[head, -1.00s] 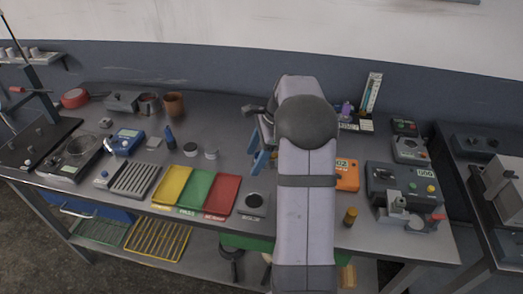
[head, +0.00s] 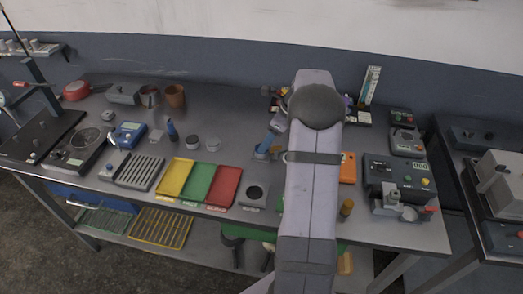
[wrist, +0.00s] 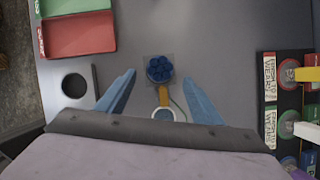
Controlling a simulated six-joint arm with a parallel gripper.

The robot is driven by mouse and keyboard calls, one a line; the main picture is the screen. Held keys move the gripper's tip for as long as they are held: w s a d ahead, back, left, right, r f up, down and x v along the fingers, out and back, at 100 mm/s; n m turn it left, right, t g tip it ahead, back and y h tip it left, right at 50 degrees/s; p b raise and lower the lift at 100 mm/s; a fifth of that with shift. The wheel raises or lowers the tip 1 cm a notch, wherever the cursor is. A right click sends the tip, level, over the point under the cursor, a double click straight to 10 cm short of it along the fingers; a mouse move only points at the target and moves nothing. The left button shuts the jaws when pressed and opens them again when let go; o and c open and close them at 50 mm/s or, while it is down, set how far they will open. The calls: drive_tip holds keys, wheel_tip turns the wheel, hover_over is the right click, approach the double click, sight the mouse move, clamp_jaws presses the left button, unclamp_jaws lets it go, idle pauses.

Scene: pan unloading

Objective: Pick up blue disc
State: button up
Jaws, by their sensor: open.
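The blue disc (wrist: 159,69) lies on a small clear square on the grey bench top in the wrist view. Its top looks lobed, like a cluster of round bumps. My gripper (wrist: 159,77) is open, with its two blue fingers spread apart on the left and right of the disc. I see nothing held between them, and the height of the fingertips above the bench is hard to tell. In the head view my gripper (head: 267,144) shows as blue fingers left of my arm. I cannot make out the disc there.
A yellow piece with a pale ring (wrist: 162,114) lies just below the disc, between the fingers. A rack of labelled items (wrist: 290,100) stands to the right. A red tray (wrist: 80,35) and a dark round hole (wrist: 74,85) are to the left.

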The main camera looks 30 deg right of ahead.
drive_tip(key=shift+p+x, duration=1.2)
drive_tip(key=shift+x, duration=1.35)
drive_tip(key=c, duration=1.2)
